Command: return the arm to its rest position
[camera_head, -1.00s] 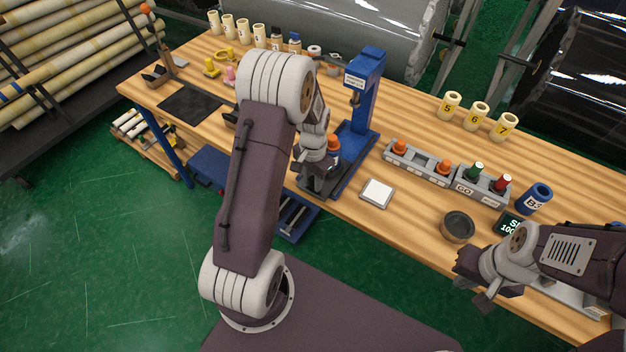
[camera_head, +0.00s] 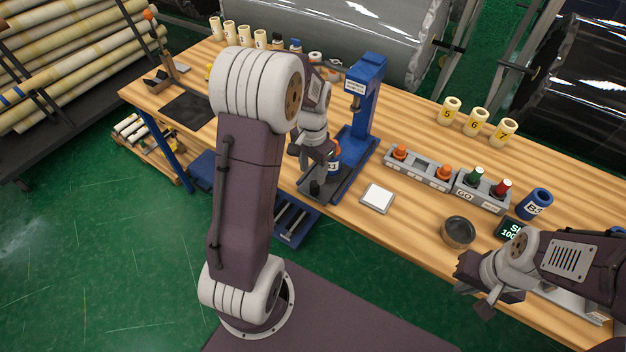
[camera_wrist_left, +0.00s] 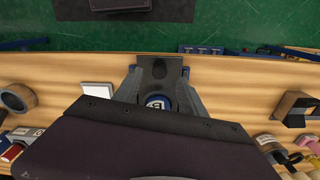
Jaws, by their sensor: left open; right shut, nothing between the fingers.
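My left arm reaches over the wooden workbench (camera_head: 420,222). Its gripper (camera_head: 318,172) is open, above the near part of the blue press's base and in front of its column (camera_head: 364,100). A blue piece with a white label (camera_head: 334,160) stands on the press base just beyond the gripper and is partly hidden by it. In the left wrist view a round blue and white labelled top (camera_wrist_left: 158,102) shows between the fingers, which stand apart from it. My right gripper (camera_head: 474,288) is shut and empty by the bench's front edge at the right.
Numbered cream rolls (camera_head: 477,121) stand at the back. A dark mat (camera_head: 188,108) lies at the left.

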